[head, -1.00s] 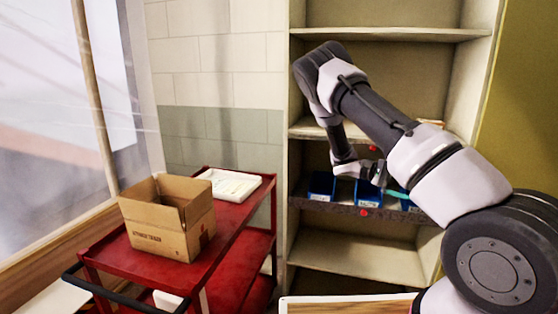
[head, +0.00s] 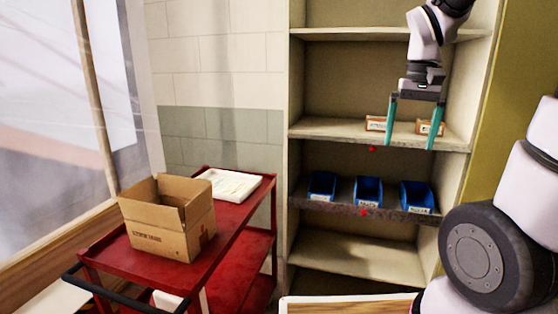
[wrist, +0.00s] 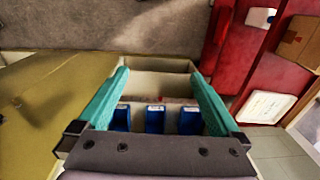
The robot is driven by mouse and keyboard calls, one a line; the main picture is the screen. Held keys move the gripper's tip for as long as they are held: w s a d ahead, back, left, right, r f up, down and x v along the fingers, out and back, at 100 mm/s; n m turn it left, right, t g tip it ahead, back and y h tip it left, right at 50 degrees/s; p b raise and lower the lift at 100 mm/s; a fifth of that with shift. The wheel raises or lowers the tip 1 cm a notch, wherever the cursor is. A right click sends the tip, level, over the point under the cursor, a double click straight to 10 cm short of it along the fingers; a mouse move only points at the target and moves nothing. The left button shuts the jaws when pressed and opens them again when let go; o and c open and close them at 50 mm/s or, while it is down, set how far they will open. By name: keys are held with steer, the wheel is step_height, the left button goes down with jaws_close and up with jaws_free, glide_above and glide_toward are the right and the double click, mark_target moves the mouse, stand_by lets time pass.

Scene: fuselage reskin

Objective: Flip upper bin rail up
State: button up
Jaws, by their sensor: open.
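The shelf unit (head: 296,180) has an upper bin shelf edge (head: 340,139) with a red marker (head: 372,149) under it. I cannot tell a separate rail from this edge. A lower shelf has a dark front rail (head: 330,206) with another red marker (head: 364,212). My gripper (head: 410,149) is open and empty, its teal fingers pointing down in front of the upper shelf's right half. Its tips hang at about that edge's height in the picture; contact cannot be told. In the wrist view, my fingers (wrist: 159,72) spread apart with the shelves between them.
Small orange-and-white boxes (head: 376,123) stand on the upper shelf. Blue bins (head: 368,190) stand on the lower shelf; they also show in the wrist view (wrist: 155,118). A red cart (head: 240,225) at left carries a cardboard box (head: 160,238) and a white tray (head: 230,184).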

steer(key=s+a+r+t+y, duration=0.1)
steer(key=s+a+r+t, duration=0.3)
steer(key=s+r+t, duration=0.2)
steer(key=shift+s+a+r+m+t+y, duration=0.3)
steer(key=shift+a+r+m+t, duration=0.1)
steer(key=shift+r, duration=0.55)
